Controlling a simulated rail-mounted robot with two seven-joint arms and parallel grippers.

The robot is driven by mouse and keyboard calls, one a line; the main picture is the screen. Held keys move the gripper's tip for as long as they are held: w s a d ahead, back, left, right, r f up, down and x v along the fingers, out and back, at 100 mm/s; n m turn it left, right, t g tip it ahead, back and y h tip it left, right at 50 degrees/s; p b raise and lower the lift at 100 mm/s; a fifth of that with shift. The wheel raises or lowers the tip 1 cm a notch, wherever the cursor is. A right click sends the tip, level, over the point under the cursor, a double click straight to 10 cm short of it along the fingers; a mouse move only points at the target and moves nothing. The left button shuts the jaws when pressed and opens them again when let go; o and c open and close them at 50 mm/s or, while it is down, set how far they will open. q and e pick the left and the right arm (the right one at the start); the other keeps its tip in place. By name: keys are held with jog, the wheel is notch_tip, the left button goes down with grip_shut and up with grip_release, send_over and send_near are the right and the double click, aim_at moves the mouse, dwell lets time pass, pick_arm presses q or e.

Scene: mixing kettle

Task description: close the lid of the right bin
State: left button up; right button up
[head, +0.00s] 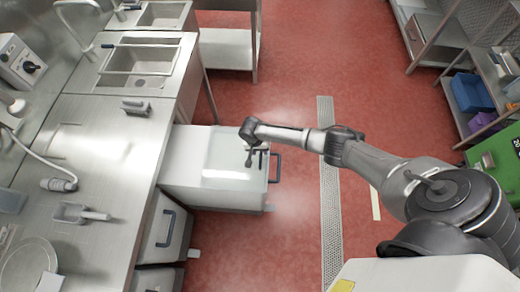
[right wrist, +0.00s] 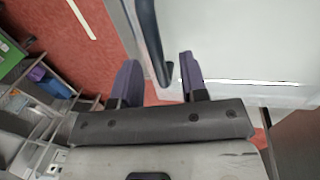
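A white bin (head: 180,187) stands pulled out from under the steel counter in the head view. Its top is covered by a pale, partly glossy lid panel (head: 223,150); I cannot tell how far the lid is shut. A dark handle (head: 276,168) is on its outer end. My right gripper (head: 256,160) is over that end, beside the handle. In the right wrist view, its two purple-sided fingers (right wrist: 158,80) are apart, with a dark handle bar (right wrist: 149,38) reaching between them; no firm grip shows. My left gripper is not in view.
A second bin (head: 163,235) with a dark handle sits under the counter, nearer me. The steel counter (head: 105,150) holds a scoop (head: 80,213) and a hose nozzle (head: 58,184). The red floor (head: 290,100) is clear, with a drain grate (head: 328,210). Shelves (head: 480,110) and a green cabinet (head: 497,160) stand right.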

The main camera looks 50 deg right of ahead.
notch_tip(320, 180, up, 13)
jog(key=w+a+p, duration=0.1)
jog(key=w+p, duration=0.1)
jog(key=shift+a+r, duration=0.15)
jog(key=shift+a, duration=0.15)
dwell(0.4)
jog(key=shift+w, duration=0.1)
